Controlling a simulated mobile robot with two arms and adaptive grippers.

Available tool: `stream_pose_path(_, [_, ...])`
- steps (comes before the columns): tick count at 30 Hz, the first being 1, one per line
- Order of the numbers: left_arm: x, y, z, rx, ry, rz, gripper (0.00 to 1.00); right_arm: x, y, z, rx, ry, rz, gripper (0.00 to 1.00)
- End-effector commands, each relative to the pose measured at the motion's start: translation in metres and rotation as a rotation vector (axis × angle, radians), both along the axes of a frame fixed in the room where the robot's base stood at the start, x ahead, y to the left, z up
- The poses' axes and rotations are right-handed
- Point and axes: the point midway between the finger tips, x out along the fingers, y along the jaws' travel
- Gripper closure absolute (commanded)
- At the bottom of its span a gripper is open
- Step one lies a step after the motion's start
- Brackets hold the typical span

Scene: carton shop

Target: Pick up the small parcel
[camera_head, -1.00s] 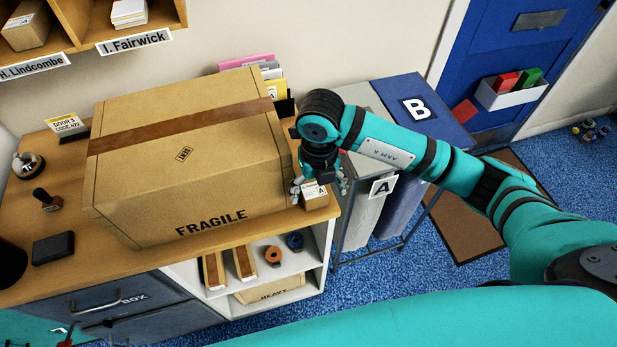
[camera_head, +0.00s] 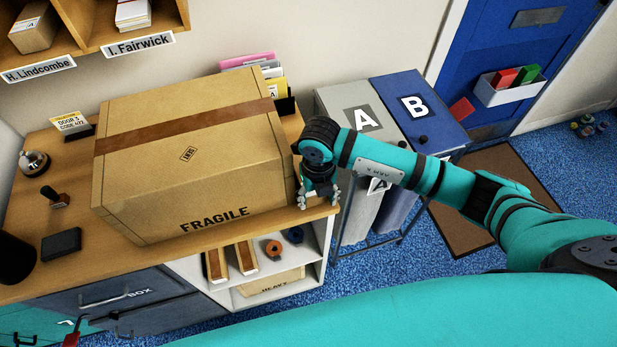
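My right gripper (camera_head: 319,203) points down at the right end of the wooden counter (camera_head: 200,245), beside the right side of the big carton. Its two fingertips stand apart, close to the counter top near its edge. The small parcel, a little brown box with a white label marked A, showed there earlier. My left gripper is not in view.
A big carton marked FRAGILE (camera_head: 200,180) fills much of the counter, close to my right gripper. Bins A (camera_head: 345,98) and B (camera_head: 437,138) stand to the right. A stamp (camera_head: 55,198), bell (camera_head: 34,162) and black pad (camera_head: 61,243) lie left.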

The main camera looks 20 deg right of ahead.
Motion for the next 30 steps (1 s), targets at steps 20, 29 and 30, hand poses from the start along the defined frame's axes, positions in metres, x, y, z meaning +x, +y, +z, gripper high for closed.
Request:
stream_pose_path(20, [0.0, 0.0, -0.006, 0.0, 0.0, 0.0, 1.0, 0.001, 0.0, 0.007, 0.0, -0.004, -0.001, 0.85])
stream_pose_path(29, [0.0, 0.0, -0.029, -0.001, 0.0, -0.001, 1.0, -0.018, -0.01, 0.033, -0.001, -0.001, 0.001, 0.85])
stream_pose_path(30, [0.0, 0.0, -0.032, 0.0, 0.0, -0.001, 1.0, -0.027, -0.014, 0.034, -0.002, -0.001, 0.002, 0.85])
